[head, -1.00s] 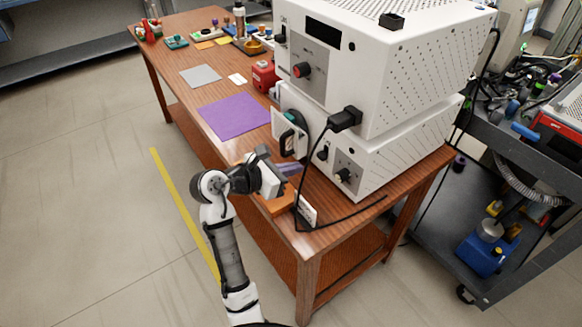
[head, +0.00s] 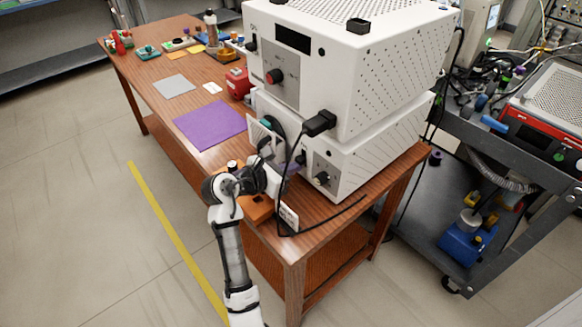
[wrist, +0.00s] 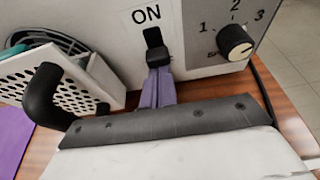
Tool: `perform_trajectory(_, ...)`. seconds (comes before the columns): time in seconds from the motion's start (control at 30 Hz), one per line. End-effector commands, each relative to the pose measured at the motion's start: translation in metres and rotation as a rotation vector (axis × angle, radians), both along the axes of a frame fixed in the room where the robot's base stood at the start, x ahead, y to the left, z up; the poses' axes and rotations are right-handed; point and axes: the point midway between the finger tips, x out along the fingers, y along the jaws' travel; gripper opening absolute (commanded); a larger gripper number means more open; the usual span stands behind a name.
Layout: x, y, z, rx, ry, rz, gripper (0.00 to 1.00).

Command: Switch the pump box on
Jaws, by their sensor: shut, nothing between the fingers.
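The pump box (head: 375,140) appears to be the lower white box of the stack on the wooden table. Its front panel (wrist: 187,28) fills the top of the wrist view, with an ON label (wrist: 146,14) above a black switch (wrist: 153,38). My gripper (wrist: 158,72) is shut and empty. Its purple fingers point at the panel, with their tips right at the lower part of the switch, apparently touching it. In the head view my gripper (head: 295,167) is at the box's front, partly hidden by my wrist.
A numbered knob (wrist: 234,42) is right of the switch. A white perforated plate (wrist: 70,80) with a black handle (wrist: 45,95) stands close on the left. A larger white box (head: 390,70) sits on top. A black cable (head: 335,212) lies along the table's right edge.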

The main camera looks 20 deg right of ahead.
Motion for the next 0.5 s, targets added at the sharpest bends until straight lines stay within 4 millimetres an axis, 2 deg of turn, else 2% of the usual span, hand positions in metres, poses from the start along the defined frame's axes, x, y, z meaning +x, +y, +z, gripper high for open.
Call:
perform_trajectory(0.3,0.000,0.000,0.027,0.000,0.002,0.000,0.00)
perform_trajectory(0.5,0.000,0.000,0.028,-0.001,0.000,0.000,0.00)
